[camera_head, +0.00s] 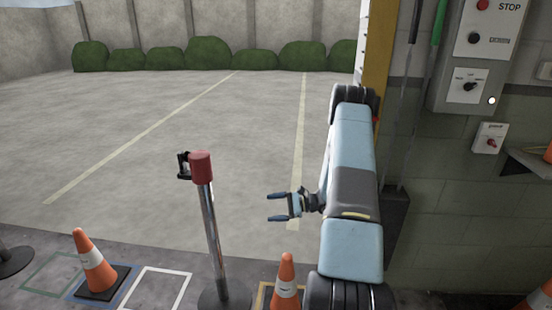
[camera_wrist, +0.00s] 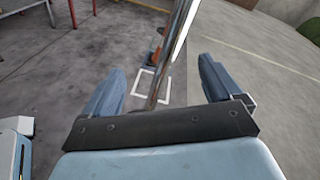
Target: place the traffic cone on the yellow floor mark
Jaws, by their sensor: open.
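An orange and white traffic cone (camera_head: 286,280) stands at the bottom middle of the head view, its base cut off by the picture edge. A yellow floor mark (camera_head: 260,297) shows as an outline beside and behind that cone; how the base sits in it is hidden. A second cone (camera_head: 92,263) stands on a blue floor mark at the left. My gripper (camera_head: 269,207) is open and empty, pointing left above the floor. In the wrist view, the open gripper (camera_wrist: 160,85) has a shiny post seen between its fingers.
A chrome post (camera_head: 214,245) with a red top stands left of my gripper, close to its fingertips. White (camera_head: 150,290) and green (camera_head: 35,275) floor marks lie empty at the left. A wall with a control box (camera_head: 478,50) stands right. The yard behind is clear.

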